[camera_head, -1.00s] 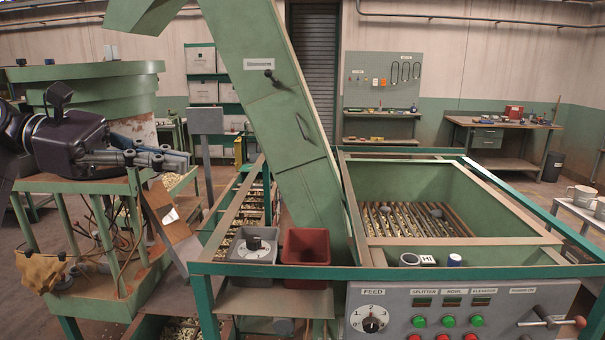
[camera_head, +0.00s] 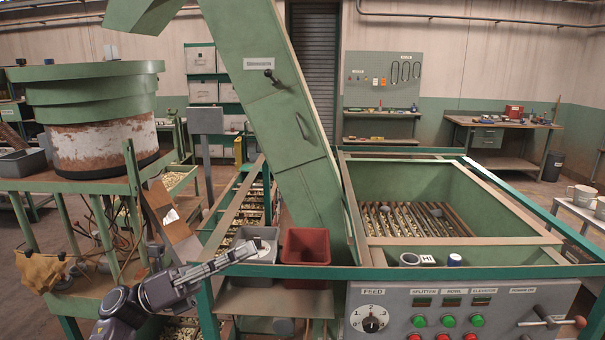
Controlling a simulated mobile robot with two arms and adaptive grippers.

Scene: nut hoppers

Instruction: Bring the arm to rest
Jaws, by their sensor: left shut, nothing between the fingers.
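My left arm comes in low from the bottom left. My left gripper (camera_head: 240,252) is shut and empty. My right gripper is not in view.
A red bin (camera_head: 305,246) stands right of the grey one. A green rail (camera_head: 400,271) runs along the front, above the control panel (camera_head: 455,305) with its knobs and buttons. The green hopper (camera_head: 440,180) is at the right, the bowl feeder (camera_head: 95,125) at the left.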

